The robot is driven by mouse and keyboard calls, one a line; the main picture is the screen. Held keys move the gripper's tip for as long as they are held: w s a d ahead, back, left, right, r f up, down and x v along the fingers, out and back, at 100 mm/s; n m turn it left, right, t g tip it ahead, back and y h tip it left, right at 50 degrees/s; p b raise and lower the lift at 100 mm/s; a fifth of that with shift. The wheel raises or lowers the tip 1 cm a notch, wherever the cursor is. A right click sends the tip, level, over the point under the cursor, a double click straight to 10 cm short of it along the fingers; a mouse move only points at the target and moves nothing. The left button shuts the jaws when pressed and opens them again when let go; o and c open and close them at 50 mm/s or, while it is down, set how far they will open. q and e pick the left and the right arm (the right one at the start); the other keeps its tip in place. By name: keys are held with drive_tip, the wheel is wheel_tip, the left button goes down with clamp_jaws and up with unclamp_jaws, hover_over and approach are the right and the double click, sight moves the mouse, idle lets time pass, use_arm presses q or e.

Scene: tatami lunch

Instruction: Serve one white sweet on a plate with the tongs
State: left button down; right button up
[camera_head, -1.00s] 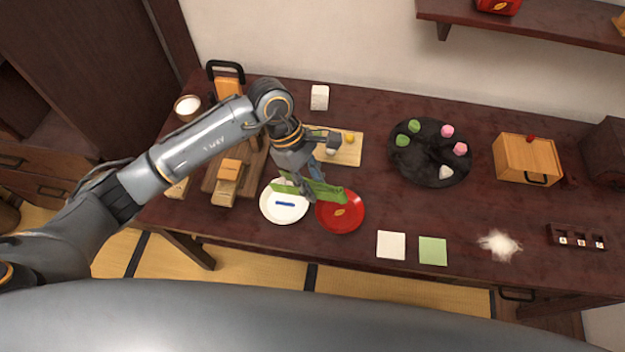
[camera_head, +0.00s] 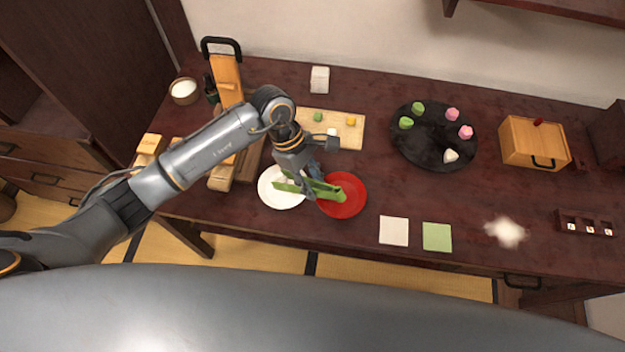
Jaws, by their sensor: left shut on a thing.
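My left gripper (camera_head: 314,178) is shut on the green tongs (camera_head: 327,192), held low over the two plates. One end of the tongs is over the white plate (camera_head: 280,201) and the other over the red plate (camera_head: 352,205). I cannot tell whether the tongs touch either plate. The tongs and gripper hide parts of both plates. A white sweet (camera_head: 450,156) lies on the round black tray (camera_head: 428,158), with green and pink sweets. A small white piece (camera_head: 332,132) lies on the wooden board (camera_head: 350,140). My right gripper is not in view.
A white block (camera_head: 320,79) stands behind the board. Wooden boxes and a bowl (camera_head: 184,91) are at the left. White (camera_head: 393,230) and green (camera_head: 437,237) squares lie near the front edge. A wooden box (camera_head: 533,143) stands right of the tray. The table between board and tray is clear.

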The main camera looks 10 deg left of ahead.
use_arm(q)
drive_tip(key=c, duration=1.4)
unclamp_jaws()
drive_tip(key=shift+c, duration=0.2)
drive_tip(key=shift+r, duration=0.15)
wheel_tip(320, 180, up, 10)
drive_tip(key=p, duration=0.4)
drive_tip(key=shift+p, duration=0.4)
